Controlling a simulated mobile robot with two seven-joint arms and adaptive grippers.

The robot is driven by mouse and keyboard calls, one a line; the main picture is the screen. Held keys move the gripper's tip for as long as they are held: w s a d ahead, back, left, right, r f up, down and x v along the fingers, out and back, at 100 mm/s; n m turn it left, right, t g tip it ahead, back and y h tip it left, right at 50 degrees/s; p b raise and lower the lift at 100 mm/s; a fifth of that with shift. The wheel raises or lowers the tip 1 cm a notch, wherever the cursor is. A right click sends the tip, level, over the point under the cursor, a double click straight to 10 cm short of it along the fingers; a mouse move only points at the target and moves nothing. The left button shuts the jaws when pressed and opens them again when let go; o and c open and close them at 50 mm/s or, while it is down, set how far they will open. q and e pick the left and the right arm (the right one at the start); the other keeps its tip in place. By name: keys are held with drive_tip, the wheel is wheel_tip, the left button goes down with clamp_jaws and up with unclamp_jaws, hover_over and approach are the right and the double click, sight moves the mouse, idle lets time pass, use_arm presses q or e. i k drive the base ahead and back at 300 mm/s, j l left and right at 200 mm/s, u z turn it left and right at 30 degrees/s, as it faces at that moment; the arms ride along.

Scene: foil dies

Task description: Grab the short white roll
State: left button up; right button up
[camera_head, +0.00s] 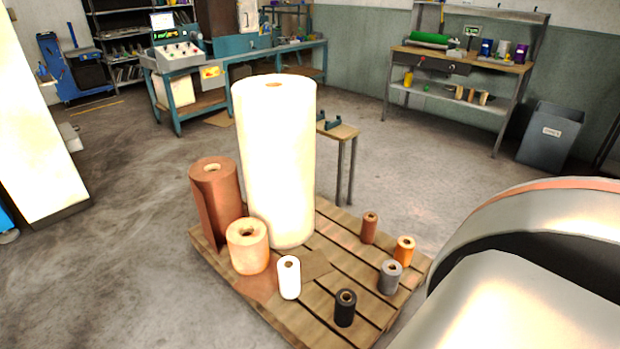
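The short white roll (289,278) stands upright on the wooden pallet (316,327), near its front left part. It is small, with a brown core showing at its top. A much taller and wider white roll (277,165) stands upright behind it. An orange-tan wide roll (247,247) stands just to its left and a small black roll (345,308) stands to its right. Neither of my grippers shows. A large metallic part of my own body fills the lower right corner.
A brown roll (216,198) stands at the pallet's left. Small brown (369,228), orange (404,251) and grey (390,278) rolls stand at its right. A small table (341,131) is behind. A blue bench (228,80), workbench (457,62) and grey bin (549,136) stand farther back.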

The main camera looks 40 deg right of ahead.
sight(289, 269)
drive_tip(key=i+j+z, duration=0.1)
drive_tip(key=z, duration=0.35)
drive_tip(key=i+j+z, duration=0.15)
drive_tip(key=z, duration=0.3)
drive_tip(key=i+j+z, duration=0.1)
drive_tip(key=z, duration=0.35)
drive_tip(key=i+j+z, duration=0.15)
drive_tip(key=j+z, duration=0.2)
drive_tip(key=z, duration=0.15)
drive_tip(key=i+j+z, duration=0.1)
drive_tip(key=j+z, duration=0.35)
drive_tip(key=i+j+z, duration=0.1)
drive_tip(key=j+z, duration=0.15)
drive_tip(key=j, duration=0.15)
drive_tip(key=i+j+z, duration=0.1)
drive_tip(key=j+z, duration=0.2)
drive_tip(key=j, duration=0.15)
drive_tip(key=i+j+z, duration=0.15)
drive_tip(key=i+j, duration=0.25)
